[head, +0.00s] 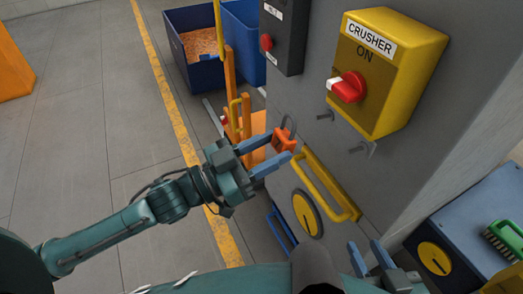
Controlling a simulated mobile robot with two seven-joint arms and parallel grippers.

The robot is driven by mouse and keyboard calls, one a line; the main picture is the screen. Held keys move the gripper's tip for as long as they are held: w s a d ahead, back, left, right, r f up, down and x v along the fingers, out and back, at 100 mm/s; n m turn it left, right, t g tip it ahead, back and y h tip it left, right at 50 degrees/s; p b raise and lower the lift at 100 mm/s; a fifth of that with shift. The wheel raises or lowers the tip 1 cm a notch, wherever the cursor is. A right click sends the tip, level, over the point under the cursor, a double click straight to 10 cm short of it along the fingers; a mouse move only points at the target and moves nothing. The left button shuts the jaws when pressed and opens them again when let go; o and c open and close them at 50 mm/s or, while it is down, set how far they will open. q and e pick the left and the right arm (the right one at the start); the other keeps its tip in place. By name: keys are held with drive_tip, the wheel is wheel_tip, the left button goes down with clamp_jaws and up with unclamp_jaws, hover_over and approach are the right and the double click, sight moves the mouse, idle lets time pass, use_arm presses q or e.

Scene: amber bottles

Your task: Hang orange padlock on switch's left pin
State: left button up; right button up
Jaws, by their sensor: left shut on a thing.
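The orange padlock (284,140) has a grey shackle at its top. My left gripper (281,146) is shut on its body and holds it in the air in front of the grey panel, shackle up. The switch is a yellow box (408,75) marked CRUSHER and ON, with a red and white handle (348,87). Two grey pins stick out below the handle: the left pin (325,115) and the right pin (362,149). The padlock is apart from the left pin, lower and to its left. My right gripper (370,258) is open and empty low at the panel's foot.
A yellow handle bar (327,186) and a round yellow dial (307,212) sit on the panel below. A black box with a red button (266,42) is at upper left. A blue bin (193,72) stands behind. A green brush (504,240) lies on a blue cabinet (470,215).

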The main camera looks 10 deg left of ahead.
sight(291, 144)
use_arm(q)
drive_tip(key=shift+w+d+f+b, duration=0.1)
drive_tip(key=shift+w+d+b, duration=0.15)
drive_tip(key=shift+w+d, duration=0.3)
drive_tip(key=shift+w+d+f+b, duration=0.1)
drive_tip(key=shift+w+d+b, duration=0.2)
drive_tip(key=shift+d, duration=0.4)
drive_tip(key=shift+x, duration=0.75)
drive_tip(key=shift+w+d+f+b, duration=0.2)
drive_tip(key=shift+w+d+f, duration=0.2)
drive_tip(key=shift+d, duration=0.2)
drive_tip(key=shift+w+d+f+b, duration=0.15)
drive_tip(key=shift+w+d+f, duration=0.15)
drive_tip(key=shift+w+d, duration=0.25)
use_arm(e)
drive_tip(key=shift+w+a+f+n, duration=0.1)
drive_tip(key=shift+a+f+n, duration=0.15)
drive_tip(key=shift+f, duration=0.3)
use_arm(q)
drive_tip(key=o, duration=1.2)
use_arm(e)
drive_tip(key=shift+d+f, duration=0.1)
drive_tip(key=shift+f, duration=0.05)
